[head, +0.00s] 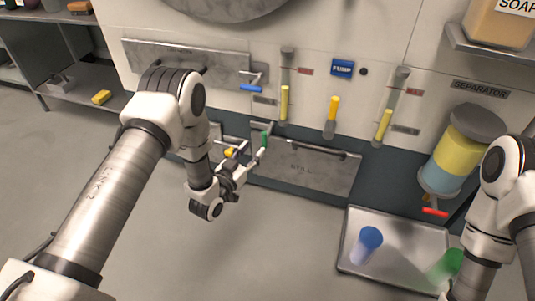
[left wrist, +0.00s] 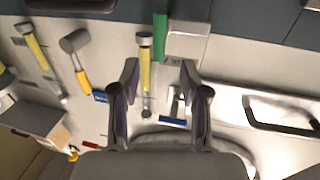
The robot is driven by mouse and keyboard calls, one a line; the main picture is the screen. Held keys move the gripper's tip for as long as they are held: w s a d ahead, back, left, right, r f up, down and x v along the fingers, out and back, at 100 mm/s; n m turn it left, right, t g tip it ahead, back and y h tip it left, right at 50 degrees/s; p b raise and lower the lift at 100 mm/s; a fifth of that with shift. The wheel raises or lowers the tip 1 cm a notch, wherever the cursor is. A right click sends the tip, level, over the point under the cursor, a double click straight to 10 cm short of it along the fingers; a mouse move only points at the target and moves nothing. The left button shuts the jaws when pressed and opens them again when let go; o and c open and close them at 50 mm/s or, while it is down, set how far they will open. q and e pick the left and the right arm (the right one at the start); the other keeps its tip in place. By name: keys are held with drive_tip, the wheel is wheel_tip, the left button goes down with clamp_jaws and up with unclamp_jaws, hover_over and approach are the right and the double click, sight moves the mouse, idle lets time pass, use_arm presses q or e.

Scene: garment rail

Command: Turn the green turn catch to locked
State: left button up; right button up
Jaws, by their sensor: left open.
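The green turn catch (head: 264,140) is on the wall panel, at the upper left of the grey STILL door. Its green handle hangs roughly upright in the head view. In the left wrist view the green handle (left wrist: 160,36) lies along the picture's vertical beside a pale metal plate. My left gripper (head: 249,158) is open and empty, just in front of and below the catch. In the left wrist view its two fingertips (left wrist: 159,66) stand either side of the line of the handle, which shows beyond them. I cannot tell any contact. My right gripper is out of view.
A yellow-handled catch (head: 229,152) sits close to the left gripper. A metal tray (head: 352,262) stands lower right; floor at lower middle is clear.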

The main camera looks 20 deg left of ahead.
sight(263, 138)
use_arm(q)
drive_tip(key=b+x, duration=0.3)
drive_tip(key=x, duration=0.4)
drive_tip(key=shift+w+r, duration=0.15)
drive_tip(key=shift+w, duration=0.05)
clamp_jaws()
